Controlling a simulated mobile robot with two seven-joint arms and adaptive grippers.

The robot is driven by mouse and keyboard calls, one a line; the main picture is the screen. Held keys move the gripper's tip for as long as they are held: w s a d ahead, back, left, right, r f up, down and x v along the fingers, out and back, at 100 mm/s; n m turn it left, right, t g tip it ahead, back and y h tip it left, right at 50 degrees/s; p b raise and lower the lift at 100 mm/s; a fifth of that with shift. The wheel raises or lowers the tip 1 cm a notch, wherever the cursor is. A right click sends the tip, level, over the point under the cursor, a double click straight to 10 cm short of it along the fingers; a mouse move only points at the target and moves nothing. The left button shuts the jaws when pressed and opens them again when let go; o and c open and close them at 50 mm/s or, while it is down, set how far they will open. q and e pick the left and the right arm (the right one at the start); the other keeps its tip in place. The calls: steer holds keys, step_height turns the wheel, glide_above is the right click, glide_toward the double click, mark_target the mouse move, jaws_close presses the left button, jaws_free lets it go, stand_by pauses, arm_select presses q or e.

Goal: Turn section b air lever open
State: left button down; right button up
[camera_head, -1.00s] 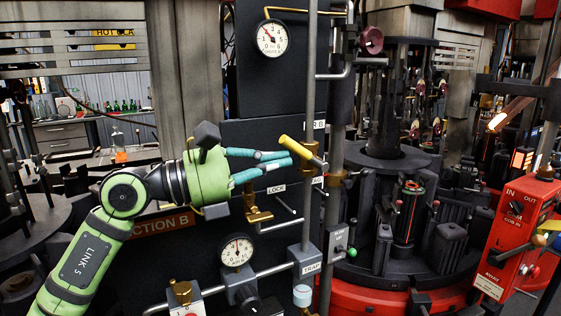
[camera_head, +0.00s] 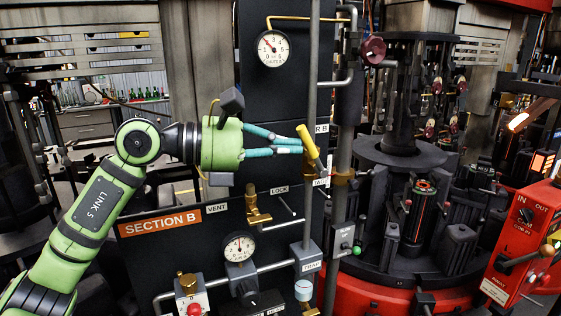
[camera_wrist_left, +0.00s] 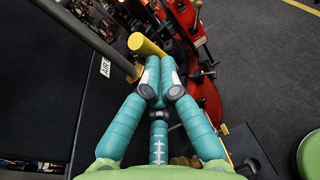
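The section B air lever has a yellow handle (camera_head: 308,142) on a brass valve on the vertical grey pipe. The handle leans steeply, its upper end to the left. A label partly reading "R B" (camera_head: 322,129) is beside it. My left gripper (camera_head: 301,145) reaches in from the left with teal fingers, its tips at the handle. In the left wrist view, the fingertips (camera_wrist_left: 160,84) are together, and the yellow handle (camera_wrist_left: 147,47) lies just beyond them. They look close to or touching it, not around it. My right gripper is not in view.
An orange "SECTION B" sign (camera_head: 160,223) is on the dark panel. A lower gauge (camera_head: 239,247), a brass valve (camera_head: 257,205) and the lock lever (camera_head: 287,206) sit below my gripper. A red control box (camera_head: 522,245) stands at the right.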

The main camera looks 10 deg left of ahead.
mark_target(297, 128)
arm_select(q)
steer(key=shift+w+d+r, duration=0.5)
steer(key=shift+d+r, duration=0.15)
steer(key=shift+r, duration=0.1)
steer(key=shift+w+d+r, duration=0.45)
steer(key=shift+d+r, duration=0.15)
steer(key=shift+r, duration=0.1)
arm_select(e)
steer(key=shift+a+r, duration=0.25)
arm_select(q)
steer(key=shift+d, duration=0.1)
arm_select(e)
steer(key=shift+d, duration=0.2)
arm_select(q)
steer(key=shift+a+f, duration=0.1)
steer(key=shift+a, duration=0.15)
steer(key=s+a+r+b, duration=0.3)
steer(key=a+r, duration=0.4)
steer(key=a, duration=0.3)
steer(key=shift+s+b, duration=0.3)
steer(key=shift+s, duration=0.55)
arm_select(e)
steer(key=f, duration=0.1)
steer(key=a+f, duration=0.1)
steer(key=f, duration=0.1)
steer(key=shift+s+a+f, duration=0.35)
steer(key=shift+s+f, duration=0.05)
arm_select(q)
steer(key=shift+d+f, duration=0.1)
steer(key=shift+d, duration=0.05)
